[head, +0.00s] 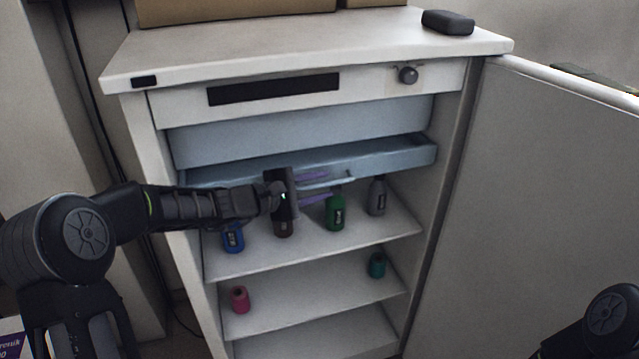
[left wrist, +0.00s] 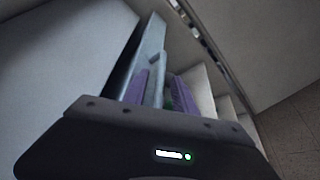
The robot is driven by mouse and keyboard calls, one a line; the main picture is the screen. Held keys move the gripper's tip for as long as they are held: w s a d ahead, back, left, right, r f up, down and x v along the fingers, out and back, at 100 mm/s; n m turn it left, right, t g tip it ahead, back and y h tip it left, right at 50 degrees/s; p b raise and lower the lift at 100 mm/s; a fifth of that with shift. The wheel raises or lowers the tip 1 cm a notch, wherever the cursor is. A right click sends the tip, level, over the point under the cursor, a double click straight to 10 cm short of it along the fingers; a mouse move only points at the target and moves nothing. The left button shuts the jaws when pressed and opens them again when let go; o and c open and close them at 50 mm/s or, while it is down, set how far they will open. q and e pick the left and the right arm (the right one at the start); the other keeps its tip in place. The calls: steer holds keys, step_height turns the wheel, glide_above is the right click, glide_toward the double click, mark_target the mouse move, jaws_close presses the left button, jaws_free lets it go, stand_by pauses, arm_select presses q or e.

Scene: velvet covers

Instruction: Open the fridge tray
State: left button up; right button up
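The fridge tray (head: 400,153) is a light blue, shallow drawer below a taller blue panel in the open white fridge. Its pale bar handle (head: 345,180) sticks out from the front. My left gripper (head: 315,187) reaches in from the left, with one purple finger above the handle and one below. In the left wrist view the purple fingers (left wrist: 158,90) stand apart on either side of the handle (left wrist: 157,68), with a gap showing beside it. The gripper is open around the handle. My right gripper is out of view; only part of that arm shows at bottom right.
The fridge door (head: 540,190) stands wide open on the right. Blue (head: 232,238), green (head: 335,212) and grey (head: 377,197) bottles stand on the shelf below the tray. Pink (head: 239,299) and teal (head: 377,265) items stand lower. A dark object (head: 447,22) lies on top.

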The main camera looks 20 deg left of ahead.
arm_select(q)
jaws_close()
stand_by(0.4)
stand_by(1.1)
